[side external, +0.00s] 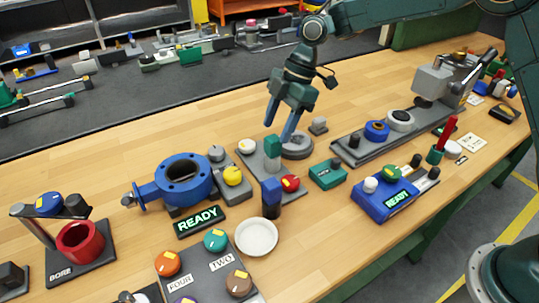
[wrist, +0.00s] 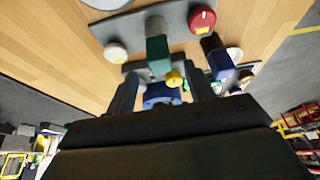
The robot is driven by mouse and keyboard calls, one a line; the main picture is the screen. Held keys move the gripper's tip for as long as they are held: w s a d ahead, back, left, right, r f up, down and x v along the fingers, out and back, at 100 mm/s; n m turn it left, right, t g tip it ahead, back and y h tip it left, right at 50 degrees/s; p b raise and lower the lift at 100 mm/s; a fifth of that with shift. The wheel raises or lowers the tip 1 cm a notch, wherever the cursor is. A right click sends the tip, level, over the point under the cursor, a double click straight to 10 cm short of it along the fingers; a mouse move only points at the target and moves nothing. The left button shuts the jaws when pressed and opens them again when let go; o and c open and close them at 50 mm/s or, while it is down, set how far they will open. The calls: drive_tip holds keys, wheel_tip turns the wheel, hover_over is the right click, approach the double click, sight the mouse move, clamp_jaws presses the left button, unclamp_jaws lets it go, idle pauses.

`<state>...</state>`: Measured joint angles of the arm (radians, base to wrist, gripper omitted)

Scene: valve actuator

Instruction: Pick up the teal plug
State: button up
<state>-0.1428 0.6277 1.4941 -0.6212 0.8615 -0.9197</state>
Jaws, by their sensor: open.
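The teal plug (side external: 272,146) has a square dark teal head on a grey round stem, and stands upright on a grey plate (side external: 262,179). In the wrist view the teal plug (wrist: 158,52) shows just beyond the fingertips, roughly between them. My gripper (side external: 277,133) points down with two blue fingers apart, its tips close above and around the level of the plug's head. In the wrist view my gripper (wrist: 163,78) is open with nothing held. I cannot tell whether a finger touches the plug.
A white knob (side external: 247,146) and a red knob (side external: 291,183) flank the plug on the plate. A blue-topped block (side external: 271,192) stands in front. A blue valve body (side external: 184,176) is at left, a teal box (side external: 328,173) at right, and a grey disc (side external: 297,147) behind.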

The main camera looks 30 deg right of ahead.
sight(274, 138)
drive_tip(key=shift+x, duration=2.1)
drive_tip(key=shift+d, duration=0.1)
clamp_jaws()
drive_tip(key=shift+r, duration=0.1)
drive_tip(key=shift+r, duration=4.95)
